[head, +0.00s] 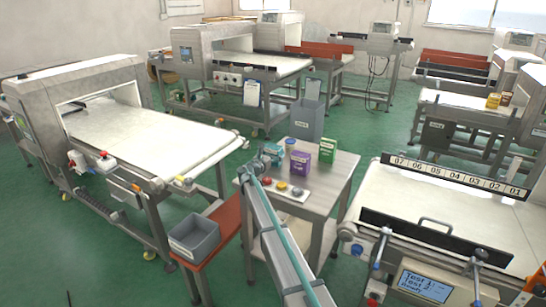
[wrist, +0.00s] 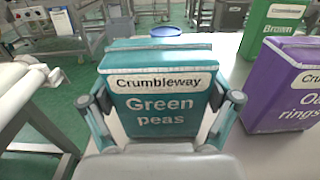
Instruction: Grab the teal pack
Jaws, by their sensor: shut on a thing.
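The teal pack (wrist: 158,95), labelled "Crumbleway Green peas", stands upright between the two fingers of my gripper (wrist: 163,120) in the wrist view. The fingers are shut on its left and right sides. In the head view the teal pack (head: 275,150) shows at the back left of the small table, partly hidden by my gripper (head: 268,160). I cannot tell whether the pack touches the table.
The small table (head: 335,180) also holds a purple pack (head: 299,163), a green pack (head: 327,150), a blue-lidded container (head: 290,143) and a button panel (head: 285,190). A grey bin (head: 195,238) sits on a red bench at left. Conveyors stand on both sides.

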